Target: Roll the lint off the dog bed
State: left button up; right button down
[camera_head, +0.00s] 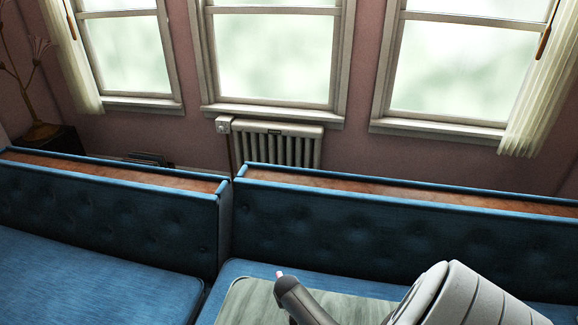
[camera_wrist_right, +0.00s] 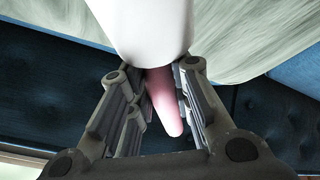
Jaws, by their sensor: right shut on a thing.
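The dog bed (camera_head: 258,300) is a grey-green, fur-textured pad on the blue sofa seat; only its upper left part shows in the head view. It also shows in the wrist view (camera_wrist_right: 235,40), behind the roller. The lint roller has a white cylinder (camera_wrist_right: 140,30) and a pink handle (camera_wrist_right: 166,108). My right gripper (camera_wrist_right: 163,82) is shut on the pink handle. In the head view it is over the bed, with a pink tip of the handle (camera_head: 280,274) showing. Whether the cylinder touches the bed I cannot tell. No lint is clear. My left gripper is out of view.
Blue tufted sofa backs (camera_head: 380,235) with wooden top ledges (camera_head: 400,196) stand behind the bed. Another blue seat (camera_head: 80,280) lies at left, across a narrow gap. A radiator (camera_head: 275,148) and windows line the wall. The left seat is clear.

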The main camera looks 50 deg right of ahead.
jog(key=shift+w+d+r+p, duration=0.1)
jog(key=shift+r+p, duration=0.5)
jog(key=shift+r, duration=0.35)
jog(key=shift+r+p, duration=0.4)
jog(key=shift+r, duration=0.15)
